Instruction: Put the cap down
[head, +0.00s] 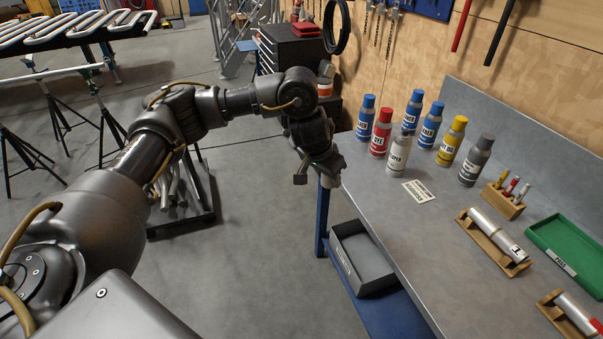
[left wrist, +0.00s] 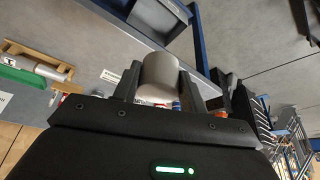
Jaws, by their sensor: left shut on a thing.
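In the head view the gripper mostly hides the cap. Several spray cans stand upright on the bench to the right of the gripper, among them a white can (head: 397,157), a red can (head: 381,132) and a yellow-capped can (head: 451,142). My right gripper is not in view.
The grey workbench (head: 440,240) has clear room in front of the cans, where a small label card (head: 419,192) lies. A wooden marker block (head: 502,203), a cradle with a silver cylinder (head: 497,238) and a green tray (head: 574,242) are at the right. A grey bin (head: 351,247) sits below.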

